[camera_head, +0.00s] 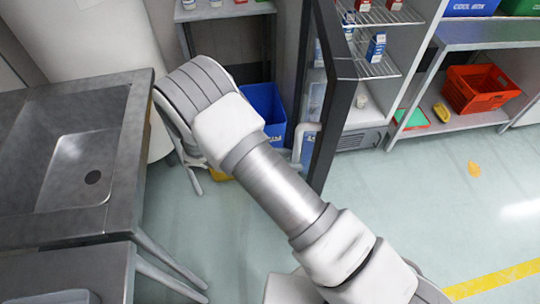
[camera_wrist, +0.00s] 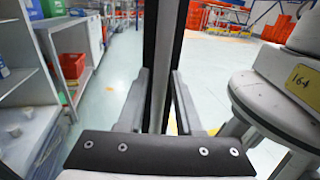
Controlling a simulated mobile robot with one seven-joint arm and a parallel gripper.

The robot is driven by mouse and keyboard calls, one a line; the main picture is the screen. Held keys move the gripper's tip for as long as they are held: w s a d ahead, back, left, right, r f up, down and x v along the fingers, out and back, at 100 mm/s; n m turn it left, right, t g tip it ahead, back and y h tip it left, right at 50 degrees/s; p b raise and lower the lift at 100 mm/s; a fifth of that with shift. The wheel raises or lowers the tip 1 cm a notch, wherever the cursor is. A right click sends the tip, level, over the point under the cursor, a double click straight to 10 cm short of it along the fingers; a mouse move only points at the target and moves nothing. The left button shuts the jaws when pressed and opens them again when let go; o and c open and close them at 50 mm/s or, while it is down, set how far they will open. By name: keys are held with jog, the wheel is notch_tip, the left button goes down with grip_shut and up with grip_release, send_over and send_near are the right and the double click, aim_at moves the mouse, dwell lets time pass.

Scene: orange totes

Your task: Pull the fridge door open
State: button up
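The fridge door (camera_head: 343,68) stands ajar in the head view, a dark-framed panel swung out from the cabinet, its lower corner above the floor. The fridge interior (camera_head: 385,25) shows wire shelves with small boxes. In the wrist view the door's dark edge, with a grey upright bar (camera_wrist: 161,62) that looks like its handle, runs down the middle. My gripper (camera_wrist: 160,88) has one finger on each side of this bar. The fingers are spread, and I see no clear contact with the bar. In the head view my arm hides most of the gripper.
A steel sink counter (camera_head: 125,165) stands at the left. A blue bin (camera_head: 264,108) is on the floor behind my arm. A shelf at the right holds a red crate (camera_head: 478,88). The floor (camera_head: 430,200) right of the door is mostly clear.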

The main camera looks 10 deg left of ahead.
jog(key=s+a, duration=0.1)
jog(key=a, duration=1)
dwell(0.3)
